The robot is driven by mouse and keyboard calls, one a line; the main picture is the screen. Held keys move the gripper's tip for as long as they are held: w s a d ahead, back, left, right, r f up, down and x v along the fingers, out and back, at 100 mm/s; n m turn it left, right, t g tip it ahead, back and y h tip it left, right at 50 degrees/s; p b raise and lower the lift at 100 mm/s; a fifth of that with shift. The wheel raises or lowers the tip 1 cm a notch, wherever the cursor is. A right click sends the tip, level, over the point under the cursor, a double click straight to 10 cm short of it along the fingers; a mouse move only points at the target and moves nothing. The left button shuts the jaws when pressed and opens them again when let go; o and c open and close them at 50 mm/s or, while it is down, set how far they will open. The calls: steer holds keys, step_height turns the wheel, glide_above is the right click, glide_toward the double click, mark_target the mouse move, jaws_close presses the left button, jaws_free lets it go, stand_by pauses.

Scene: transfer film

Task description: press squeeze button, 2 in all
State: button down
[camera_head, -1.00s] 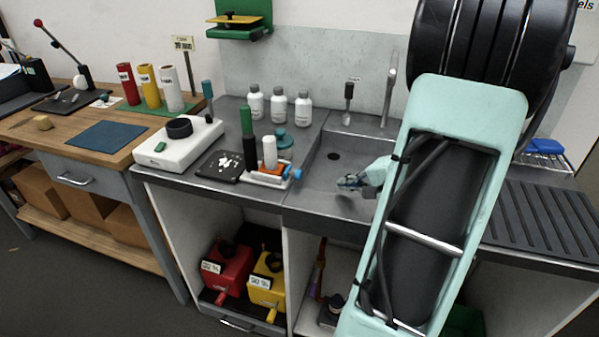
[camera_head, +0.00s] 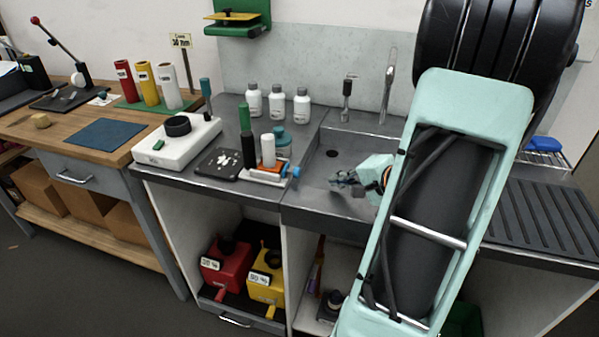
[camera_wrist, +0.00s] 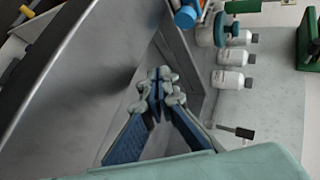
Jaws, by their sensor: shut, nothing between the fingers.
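My gripper (camera_head: 345,180) hangs over the steel sink basin, right of the bench-top devices. In the wrist view its blue fingers (camera_wrist: 160,88) meet at the tips, with nothing between them. A white box (camera_head: 190,132) with a black round top and a small green button (camera_head: 158,145) stands at the counter's left. A small white, orange and blue device (camera_head: 268,174) with a white cylinder sits at the counter's front, left of my gripper and apart from it. Its blue and orange end also shows in the wrist view (camera_wrist: 187,15). I cannot tell which part is the squeeze button.
A black tray (camera_head: 222,165) with white bits lies beside the device. A dark green-topped cylinder (camera_head: 246,130), a teal round item (camera_head: 281,137) and white bottles (camera_head: 278,105) stand nearby. A tap (camera_head: 387,90) rises behind the sink. A ribbed drainer (camera_head: 545,220) lies right.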

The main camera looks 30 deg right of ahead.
steer(key=w+a, duration=0.1)
steer(key=w, duration=0.1)
steer(key=w+a, duration=0.1)
steer(key=a, duration=0.1)
steer(key=shift+w+f+b, duration=0.2)
steer(key=shift+w+b, duration=0.15)
steer(key=shift+b, duration=0.05)
steer(key=shift+w+a+r+b, duration=0.15)
steer(key=shift+w+a+b, duration=0.15)
steer(key=shift+w+a, duration=0.25)
steer(key=shift+w+b, duration=0.15)
steer(key=shift+b, duration=0.2)
stand_by(0.5)
steer(key=shift+w+a, duration=0.15)
steer(key=shift+a, duration=0.1)
steer(key=shift+w+a+b, duration=0.45)
steer(key=shift+w+b, duration=0.1)
steer(key=shift+b, duration=0.2)
stand_by(0.9)
steer(key=shift+s+d, duration=0.7)
steer(key=shift+s, duration=0.15)
